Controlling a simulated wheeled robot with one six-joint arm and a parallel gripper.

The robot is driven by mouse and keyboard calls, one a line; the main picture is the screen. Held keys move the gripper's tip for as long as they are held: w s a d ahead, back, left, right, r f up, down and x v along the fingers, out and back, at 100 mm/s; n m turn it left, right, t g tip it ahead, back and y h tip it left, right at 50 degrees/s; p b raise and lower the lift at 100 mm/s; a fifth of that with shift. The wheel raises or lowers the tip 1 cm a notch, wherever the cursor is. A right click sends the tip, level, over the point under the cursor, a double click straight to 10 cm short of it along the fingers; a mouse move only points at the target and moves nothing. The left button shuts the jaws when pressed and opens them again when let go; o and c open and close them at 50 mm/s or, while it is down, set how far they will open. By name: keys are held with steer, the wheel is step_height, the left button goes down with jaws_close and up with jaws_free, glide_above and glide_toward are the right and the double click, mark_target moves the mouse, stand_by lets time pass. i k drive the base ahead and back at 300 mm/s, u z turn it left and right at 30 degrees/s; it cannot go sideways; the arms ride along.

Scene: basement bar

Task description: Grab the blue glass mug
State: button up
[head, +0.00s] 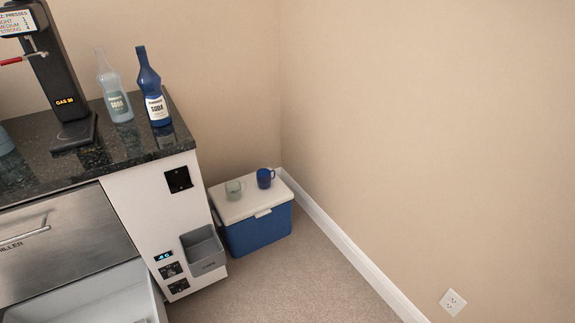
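The blue glass mug (265,178) stands upright on the white lid of a blue cooler (258,233), near the lid's back right corner. A pale, clear greenish mug (233,190) stands just left of it on the same lid, a small gap apart. The cooler sits on the carpet in the corner between the bar counter and the right wall. My gripper is not in view.
The dark counter (130,145) carries a blue soda bottle (152,90), a clear soda bottle (114,90) and a black soda machine (62,80). A grey bin (203,250) hangs on the counter's side. An open drawer (95,300) juts out lower left. Carpet (300,285) before the cooler is clear.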

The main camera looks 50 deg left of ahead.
mark_target(264, 178)
steer(key=u, duration=0.3)
steer(key=i, duration=1.1)
steer(key=u, duration=1.5)
steer(key=i, duration=0.9)
steer(key=u, duration=1.3)
steer(key=i, duration=0.3)
steer(key=u, duration=0.05)
